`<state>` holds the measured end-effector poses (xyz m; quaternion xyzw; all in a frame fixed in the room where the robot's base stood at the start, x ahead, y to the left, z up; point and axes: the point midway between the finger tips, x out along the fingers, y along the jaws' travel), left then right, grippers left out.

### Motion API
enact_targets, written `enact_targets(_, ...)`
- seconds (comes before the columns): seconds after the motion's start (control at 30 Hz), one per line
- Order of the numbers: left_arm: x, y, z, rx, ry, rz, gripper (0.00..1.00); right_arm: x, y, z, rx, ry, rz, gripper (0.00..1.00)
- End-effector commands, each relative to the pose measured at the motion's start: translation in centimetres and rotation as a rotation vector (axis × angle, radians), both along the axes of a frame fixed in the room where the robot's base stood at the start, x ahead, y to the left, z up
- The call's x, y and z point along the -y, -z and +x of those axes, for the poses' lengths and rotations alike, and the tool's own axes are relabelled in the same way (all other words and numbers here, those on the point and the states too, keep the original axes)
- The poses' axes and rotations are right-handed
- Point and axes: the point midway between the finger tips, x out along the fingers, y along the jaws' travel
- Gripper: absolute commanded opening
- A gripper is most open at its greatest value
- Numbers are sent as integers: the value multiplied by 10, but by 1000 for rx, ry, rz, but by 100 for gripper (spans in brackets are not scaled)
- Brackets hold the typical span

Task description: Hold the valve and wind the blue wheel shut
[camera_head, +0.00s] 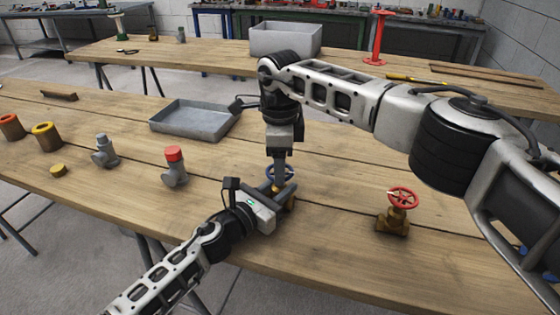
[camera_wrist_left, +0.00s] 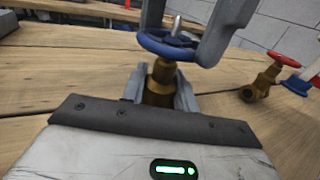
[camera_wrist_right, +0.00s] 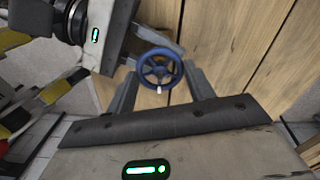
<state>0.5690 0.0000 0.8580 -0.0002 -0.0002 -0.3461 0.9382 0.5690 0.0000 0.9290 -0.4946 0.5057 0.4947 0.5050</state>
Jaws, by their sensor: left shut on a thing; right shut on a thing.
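The brass valve with the blue wheel stands upright on the wooden table, mostly hidden behind my grippers in the head view. Its blue wheel (camera_head: 280,173) shows there as a rim. In the left wrist view my left gripper (camera_wrist_left: 160,88) is shut on the brass valve body (camera_wrist_left: 158,82), below the blue wheel (camera_wrist_left: 178,45). My right gripper (camera_head: 278,178) comes down from above and is shut on the blue wheel. In the right wrist view its fingers (camera_wrist_right: 158,80) lie on both sides of the blue wheel (camera_wrist_right: 159,55), which has spokes and a pale mark on its rim.
A brass valve with a red wheel (camera_head: 402,198) stands to the right on the table. A grey fitting (camera_head: 105,152), a red-capped fitting (camera_head: 175,168) and a grey metal tray (camera_head: 196,120) are to the left. A second table with a grey bin (camera_head: 285,39) stands behind.

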Motion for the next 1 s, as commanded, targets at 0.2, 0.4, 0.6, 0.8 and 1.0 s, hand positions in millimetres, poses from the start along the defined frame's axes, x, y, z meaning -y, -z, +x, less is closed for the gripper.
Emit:
enact_targets(0.2, 0, 2, 0, -3, -1, 3, 0, -1, -2, 1, 3, 204, 3, 30)
enact_targets(0.4, 0, 2, 0, -3, -1, 3, 0, -1, -2, 1, 3, 394, 4, 30)
enact_targets(0.6, 0, 2, -1, -4, 0, 3, 0, -1, -2, 1, 3, 583, 3, 30)
enact_targets(0.8, 0, 2, -1, -4, 0, 3, 0, -1, -2, 1, 4, 773, 4, 30)
enact_targets(1.0, 0, 3, -1, -4, 0, 3, 0, -1, -2, 1, 4, 963, 4, 30)
